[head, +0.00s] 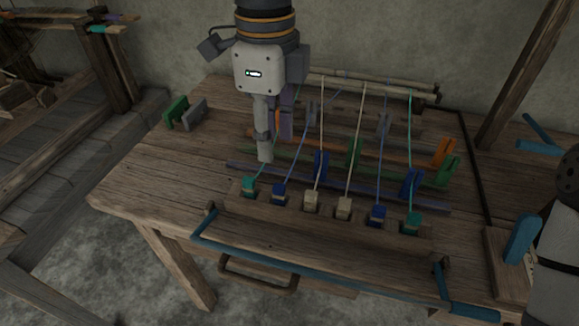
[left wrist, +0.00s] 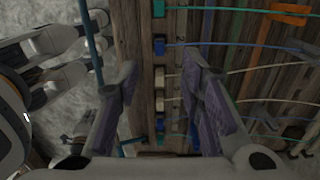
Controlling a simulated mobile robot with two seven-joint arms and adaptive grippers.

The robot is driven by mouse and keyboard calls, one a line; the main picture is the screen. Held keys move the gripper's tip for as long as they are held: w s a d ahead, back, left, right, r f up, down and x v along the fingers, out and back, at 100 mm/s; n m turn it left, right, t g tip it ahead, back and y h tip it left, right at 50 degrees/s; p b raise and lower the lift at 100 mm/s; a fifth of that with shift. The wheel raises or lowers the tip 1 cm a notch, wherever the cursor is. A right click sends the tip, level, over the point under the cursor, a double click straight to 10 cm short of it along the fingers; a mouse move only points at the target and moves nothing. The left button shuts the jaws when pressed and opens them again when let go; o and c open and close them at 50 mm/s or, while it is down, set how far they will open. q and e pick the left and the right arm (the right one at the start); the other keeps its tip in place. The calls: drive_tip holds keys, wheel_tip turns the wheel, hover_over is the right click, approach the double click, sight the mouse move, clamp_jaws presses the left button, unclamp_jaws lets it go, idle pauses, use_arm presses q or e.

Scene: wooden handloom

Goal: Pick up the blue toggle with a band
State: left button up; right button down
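A row of toggles stands in the wooden block at the front of the loom. A blue toggle (head: 279,195) is second from the left, and another blue toggle (head: 376,215) is second from the right. Both also show in the left wrist view, one higher (left wrist: 159,46) and one lower (left wrist: 161,125). I cannot tell which bears a band. My left gripper (head: 275,148) points down behind the row's left end. In the left wrist view, its fingers (left wrist: 159,66) are apart with nothing gripped between them. My right gripper cannot be made out.
Teal toggles (head: 249,186) (head: 412,223) end the row, with cream toggles (head: 311,201) (head: 343,208) in the middle. Threads run back from the toggles. A teal bar (head: 310,271) crosses in front. The left tabletop (head: 150,187) is mostly clear.

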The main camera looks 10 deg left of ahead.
sight(276, 185)
use_arm(q)
wheel_tip(276, 185, down, 12)
drive_tip(key=shift+s+d+r+b, duration=0.1)
drive_tip(key=shift+d+b, duration=0.05)
drive_tip(key=shift+b, duration=0.25)
clamp_jaws()
